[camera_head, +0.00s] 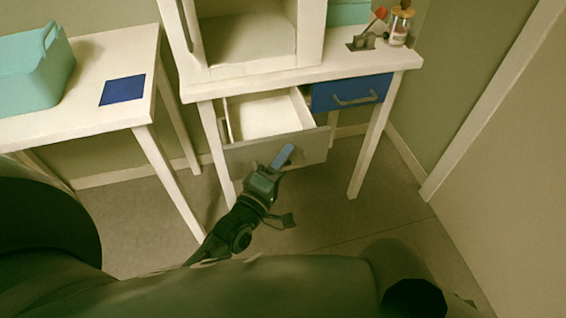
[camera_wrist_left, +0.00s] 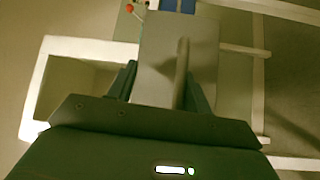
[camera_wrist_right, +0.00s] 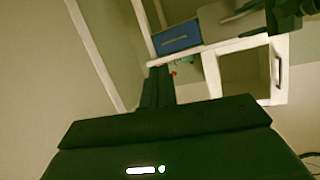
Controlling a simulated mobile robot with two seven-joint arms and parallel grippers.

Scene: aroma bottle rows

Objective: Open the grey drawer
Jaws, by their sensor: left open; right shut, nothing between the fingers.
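The grey drawer (camera_head: 240,157) stands pulled out from under the white table, to the left of the blue drawer. Its white inside (camera_head: 268,115) shows and looks empty. My left gripper (camera_head: 283,157) is at the drawer's front. In the left wrist view the grey front (camera_wrist_left: 158,50) and its upright-looking handle (camera_wrist_left: 182,72) lie between the open fingers. I cannot tell whether the fingers touch the handle. My right gripper (camera_wrist_right: 158,88) is shut and empty, away from the drawer. It is not clearly seen in the head view.
The blue drawer (camera_head: 350,93) is closed. A white open cabinet (camera_head: 250,70) stands on the table (camera_head: 300,76), with a jar (camera_head: 400,25) and a red-tipped item (camera_head: 380,13) beside it. A side table at left holds a teal basket (camera_head: 35,68) and blue mat (camera_head: 122,90). Floor in front is clear.

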